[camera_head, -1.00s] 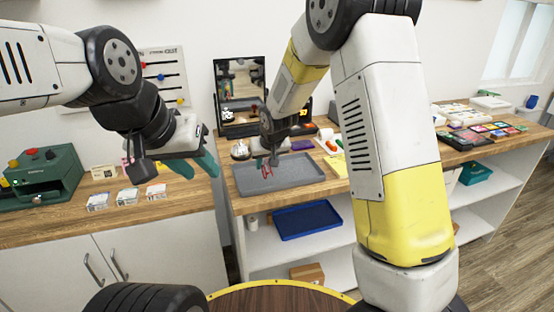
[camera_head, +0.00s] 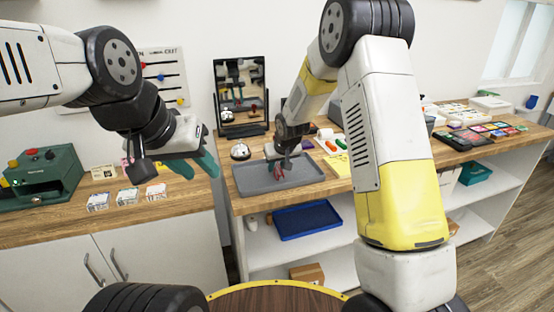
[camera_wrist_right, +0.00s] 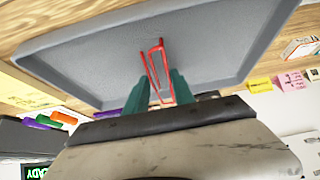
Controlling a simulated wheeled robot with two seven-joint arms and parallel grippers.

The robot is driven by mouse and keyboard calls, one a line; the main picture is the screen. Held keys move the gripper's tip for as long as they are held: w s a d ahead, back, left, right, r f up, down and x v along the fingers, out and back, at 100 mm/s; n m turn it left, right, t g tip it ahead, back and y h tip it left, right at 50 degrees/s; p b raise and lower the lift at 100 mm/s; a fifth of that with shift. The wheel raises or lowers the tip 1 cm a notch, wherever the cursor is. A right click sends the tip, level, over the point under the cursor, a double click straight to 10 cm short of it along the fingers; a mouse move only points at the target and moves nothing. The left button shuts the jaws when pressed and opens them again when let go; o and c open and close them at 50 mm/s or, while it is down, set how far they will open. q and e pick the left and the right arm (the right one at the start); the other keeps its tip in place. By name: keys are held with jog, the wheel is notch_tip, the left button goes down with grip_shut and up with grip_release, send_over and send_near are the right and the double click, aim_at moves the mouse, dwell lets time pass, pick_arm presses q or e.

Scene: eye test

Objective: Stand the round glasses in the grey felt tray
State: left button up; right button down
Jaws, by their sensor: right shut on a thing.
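The grey tray (camera_head: 309,174) lies on the wooden counter at the centre of the head view. It also fills the top of the right wrist view (camera_wrist_right: 90,60). My right gripper (camera_head: 278,173) is over the tray. In the right wrist view, its teal fingers (camera_wrist_right: 161,88) are shut on a red-framed thing (camera_wrist_right: 155,58), apparently the glasses. The frame is seen at a slant, so I cannot tell whether it is round, nor whether it touches the tray floor. My left gripper (camera_head: 195,167) is open and empty, left of the tray.
A mirror (camera_head: 240,85) stands behind the tray, with a silver bell (camera_head: 240,152) before it. Coloured sticks (camera_head: 331,146) lie right of the tray. A blue tray (camera_head: 306,220) is on the shelf below. Small boxes (camera_head: 128,196) and a green machine (camera_head: 45,180) stand left.

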jog(key=c, duration=1.1)
grip_release()
jog(key=shift+o, duration=0.2)
jog(key=v, duration=1.1)
jog(key=shift+s+r, duration=0.2)
jog(key=shift+r, duration=0.1)
jog(key=s+d+r+m, duration=0.1)
jog(key=s+d+r, duration=0.4)
jog(key=s+r, duration=0.2)
jog(key=s+d+r, duration=0.2)
jog(key=s, duration=0.5)
jog(key=s+d+r+m, duration=0.1)
jog(key=s+d, duration=0.1)
jog(key=s, duration=0.6)
jog(key=s+d+r+m, duration=0.1)
jog(key=s+d+r, duration=0.1)
jog(key=s, duration=0.6)
jog(key=shift+s+d+r, duration=0.15)
jog(key=shift+d+r, duration=0.15)
jog(key=shift+d, duration=0.2)
